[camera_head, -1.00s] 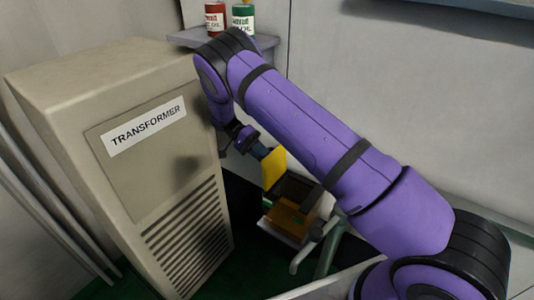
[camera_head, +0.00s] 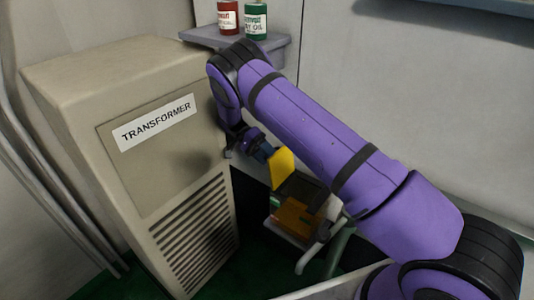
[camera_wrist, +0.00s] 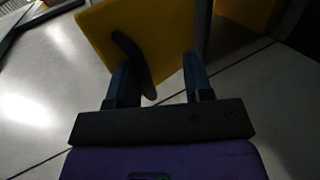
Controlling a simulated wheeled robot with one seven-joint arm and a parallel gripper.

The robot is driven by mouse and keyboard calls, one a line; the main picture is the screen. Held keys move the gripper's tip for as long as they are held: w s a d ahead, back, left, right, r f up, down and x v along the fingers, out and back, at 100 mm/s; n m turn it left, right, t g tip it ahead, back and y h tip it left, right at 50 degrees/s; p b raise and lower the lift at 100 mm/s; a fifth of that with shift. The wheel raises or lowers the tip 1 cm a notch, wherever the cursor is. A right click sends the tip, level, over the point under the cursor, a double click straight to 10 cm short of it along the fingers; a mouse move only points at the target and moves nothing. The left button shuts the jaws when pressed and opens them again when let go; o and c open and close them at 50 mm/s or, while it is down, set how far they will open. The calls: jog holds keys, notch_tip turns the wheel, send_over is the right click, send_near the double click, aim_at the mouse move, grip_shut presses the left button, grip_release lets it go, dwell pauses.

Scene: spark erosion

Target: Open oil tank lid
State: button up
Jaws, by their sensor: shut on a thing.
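The oil tank lid is a yellow panel (camera_head: 281,166), standing tilted up above an orange-brown box with a dark top (camera_head: 298,215), which seems to be the oil tank. My gripper (camera_head: 266,152) is at the lid's upper left side, beside the transformer. In the wrist view, the yellow panel (camera_wrist: 95,22) fills the top middle, with a dark curved handle (camera_wrist: 130,52) on its face. My gripper (camera_wrist: 160,80) is shut on the lid, though its fingers stand well apart and the exact contact is unclear. My arm hides part of the tank's surroundings.
A beige transformer cabinet (camera_head: 150,190) stands close on the left. A shelf (camera_head: 205,37) holds a red can (camera_head: 228,17) and a green can (camera_head: 256,20). A grey-green tubular frame (camera_head: 338,250) stands right of the tank. A pale wall (camera_head: 430,90) is behind.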

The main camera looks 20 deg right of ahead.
jog(key=shift+r, duration=0.25)
jog(key=s+r, duration=0.2)
jog(key=s, duration=0.6)
jog(key=s+r, duration=0.3)
jog(key=s, duration=0.5)
jog(key=shift+d, duration=0.25)
jog(key=shift+f, duration=0.1)
